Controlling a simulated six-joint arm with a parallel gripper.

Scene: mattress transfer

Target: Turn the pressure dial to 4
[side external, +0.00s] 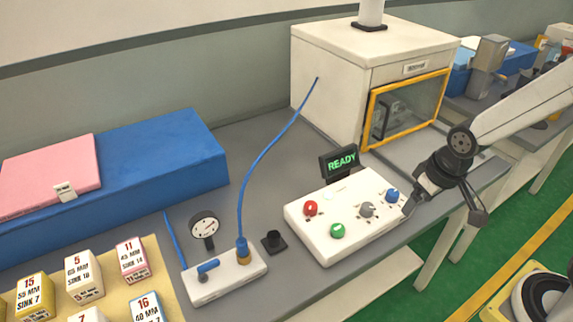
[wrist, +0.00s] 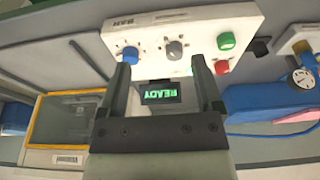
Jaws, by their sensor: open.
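A white control box (side external: 335,240) on the grey bench carries a grey dial (side external: 366,210), a blue knob (side external: 392,195), a red button (side external: 310,208) and a green button (side external: 337,230). The labels around the knobs are too small to read, so I cannot tell which is the pressure dial. My gripper (side external: 443,212) is open and empty at the right end of the box, apart from the knobs. In the wrist view the grey dial (wrist: 174,50) shows beyond and between my open fingertips (wrist: 162,65), and the blue knob (wrist: 131,54) beside one finger.
A small screen (side external: 341,162) reading READY stands behind the box. A white oven-like cabinet (side external: 330,75) with a yellow-framed door is behind. A gauge (side external: 204,226) and a white unit with a blue hose (side external: 250,160) stand left. Numbered blocks (side external: 84,277) lie front left.

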